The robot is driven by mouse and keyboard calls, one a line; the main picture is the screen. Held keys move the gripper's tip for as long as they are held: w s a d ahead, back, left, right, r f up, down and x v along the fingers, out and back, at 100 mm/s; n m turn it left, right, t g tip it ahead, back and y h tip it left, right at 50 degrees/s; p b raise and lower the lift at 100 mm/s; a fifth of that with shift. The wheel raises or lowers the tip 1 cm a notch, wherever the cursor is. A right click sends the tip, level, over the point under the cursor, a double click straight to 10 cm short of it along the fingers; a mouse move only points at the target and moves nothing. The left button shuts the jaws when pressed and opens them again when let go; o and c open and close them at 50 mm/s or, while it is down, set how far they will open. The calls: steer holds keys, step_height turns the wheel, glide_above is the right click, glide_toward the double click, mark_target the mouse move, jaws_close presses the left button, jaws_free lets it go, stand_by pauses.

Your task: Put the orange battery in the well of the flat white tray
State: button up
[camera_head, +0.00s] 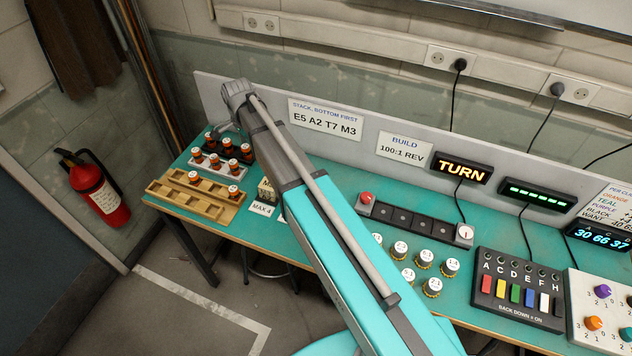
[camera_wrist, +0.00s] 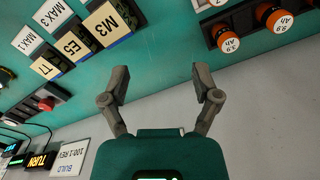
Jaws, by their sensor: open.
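Several batteries with orange bodies and white tops stand at the left end of the bench in the head view; I cannot tell which one the task means. One orange battery (camera_head: 233,191) is on the wooden tray. Others stand around the white tray (camera_head: 209,172) and behind it; its well is not clear to see. In the wrist view, two orange-sided batteries, one marked 3.9 Ah (camera_wrist: 228,38) and one marked 9.9 Ah (camera_wrist: 274,17), are at the upper right. My gripper (camera_wrist: 160,72) is open and empty, to the left of these batteries.
A wooden slotted tray (camera_head: 171,195) lies along the bench's front left. A grey back panel (camera_head: 337,140) runs behind. A switch box (camera_head: 517,290) is at the right.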

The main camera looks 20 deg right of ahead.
steer(key=s+d+n, duration=1.2)
steer(key=s+d, duration=0.4)
steer(key=s, duration=0.4)
steer(key=shift+s+n, duration=0.4)
